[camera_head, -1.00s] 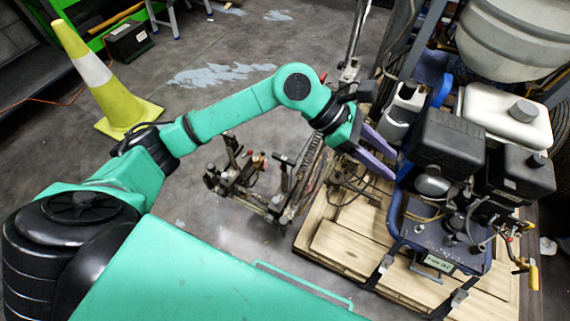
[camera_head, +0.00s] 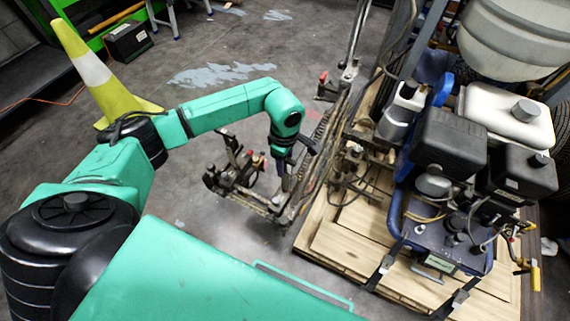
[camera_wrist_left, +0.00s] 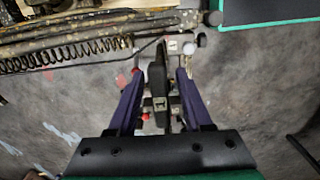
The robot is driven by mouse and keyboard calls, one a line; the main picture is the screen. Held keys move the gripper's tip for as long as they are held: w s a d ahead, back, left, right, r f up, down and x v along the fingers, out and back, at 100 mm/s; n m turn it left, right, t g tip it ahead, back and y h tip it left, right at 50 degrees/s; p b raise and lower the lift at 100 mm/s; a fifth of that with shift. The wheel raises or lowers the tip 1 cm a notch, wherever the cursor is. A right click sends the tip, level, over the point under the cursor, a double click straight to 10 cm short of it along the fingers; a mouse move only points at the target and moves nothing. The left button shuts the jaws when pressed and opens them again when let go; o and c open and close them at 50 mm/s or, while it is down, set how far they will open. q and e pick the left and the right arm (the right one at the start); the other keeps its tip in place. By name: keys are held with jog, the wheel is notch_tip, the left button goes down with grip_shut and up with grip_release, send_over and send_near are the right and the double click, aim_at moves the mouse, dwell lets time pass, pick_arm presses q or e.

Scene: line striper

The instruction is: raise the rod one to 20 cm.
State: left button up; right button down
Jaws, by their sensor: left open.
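The line striper's metal bar with a coiled spring (camera_head: 322,130) runs beside the pallet; the spring also shows at the upper left of the left wrist view (camera_wrist_left: 75,53). I cannot tell for sure which part is rod one. My left gripper (camera_head: 287,182) points down over the near end of this bar. In the left wrist view its two purple fingers (camera_wrist_left: 160,78) are open, with a dark upright lever-like part (camera_wrist_left: 157,85) between them. Gaps show on both sides of that part. Its lower end is hidden. My right gripper is not in view.
A clamp assembly with dark handles (camera_head: 236,170) stands left of my gripper. The engine and pump unit (camera_head: 440,225) sits on a wooden pallet (camera_head: 335,245) at the right. A yellow cone (camera_head: 120,102) stands at the left.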

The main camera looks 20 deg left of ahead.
pick_arm(q)
jog(key=shift+f, duration=0.4)
grip_shut()
jog(key=shift+r, duration=0.15)
dwell(1.0)
